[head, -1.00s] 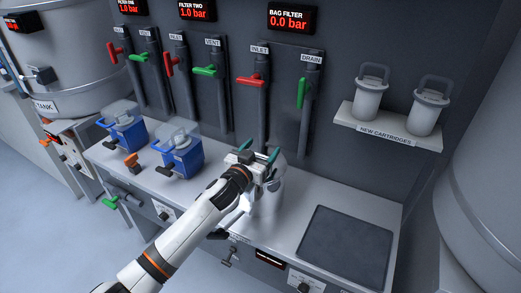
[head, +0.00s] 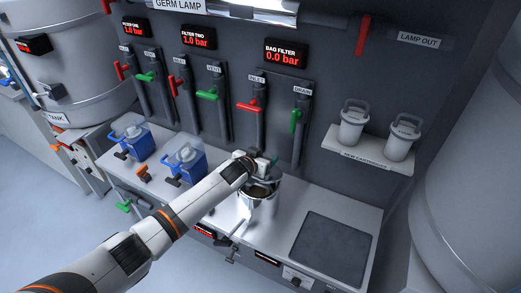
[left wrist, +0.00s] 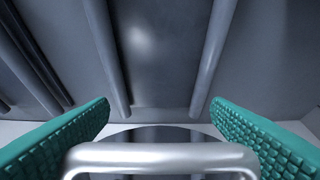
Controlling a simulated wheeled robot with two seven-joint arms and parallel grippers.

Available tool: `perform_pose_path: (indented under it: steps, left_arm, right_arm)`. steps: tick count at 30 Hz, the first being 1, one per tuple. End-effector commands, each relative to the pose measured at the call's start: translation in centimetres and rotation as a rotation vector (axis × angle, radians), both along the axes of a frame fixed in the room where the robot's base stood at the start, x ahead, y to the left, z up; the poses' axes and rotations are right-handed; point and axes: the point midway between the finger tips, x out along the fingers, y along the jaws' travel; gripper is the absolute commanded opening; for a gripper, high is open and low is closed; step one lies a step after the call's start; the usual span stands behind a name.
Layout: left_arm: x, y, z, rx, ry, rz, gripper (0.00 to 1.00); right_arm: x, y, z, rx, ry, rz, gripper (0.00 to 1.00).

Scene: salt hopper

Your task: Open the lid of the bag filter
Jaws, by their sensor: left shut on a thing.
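The bag filter (head: 257,211) is a shiny metal vessel on the counter, below the BAG FILTER display (head: 286,53) reading 0.0 bar. Its round mouth shows dark inside, so the lid stands at least partly off it. My left gripper (head: 270,160) is just above and behind the mouth, and hides most of the lid. In the left wrist view, a metal handle bar (left wrist: 160,153) lies between the teal finger pads, with a dark round surface behind it. The gripper is shut on this handle. My right gripper is not in view.
A red INLET handle (head: 251,106) and a green DRAIN handle (head: 295,120) are on wall pipes behind the filter. Two blue-based filter units (head: 186,161) stand to the left. A dark mat (head: 321,248) lies at right. A shelf (head: 371,155) holds two new cartridges.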

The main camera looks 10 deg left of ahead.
Motion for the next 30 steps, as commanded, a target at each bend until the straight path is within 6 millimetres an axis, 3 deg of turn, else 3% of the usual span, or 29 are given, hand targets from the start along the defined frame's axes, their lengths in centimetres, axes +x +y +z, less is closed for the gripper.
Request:
perform_pose_path:
  steps: [5,27,28,30]
  left_arm:
    - [0.6,-0.2,0.6,0.014,0.045,0.002,0.32]
    - [1.6,-0.5,1.4,0.008,0.027,-0.001,0.32]
    - [1.6,-0.5,1.5,0.008,0.027,-0.001,0.78]
    - [1.5,-0.5,1.4,0.009,0.029,-0.001,0.89]
  right_arm:
    - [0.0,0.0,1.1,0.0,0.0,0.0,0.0]
    - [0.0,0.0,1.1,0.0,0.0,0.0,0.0]
    - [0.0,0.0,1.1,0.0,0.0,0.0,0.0]
    - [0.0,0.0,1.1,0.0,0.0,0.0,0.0]
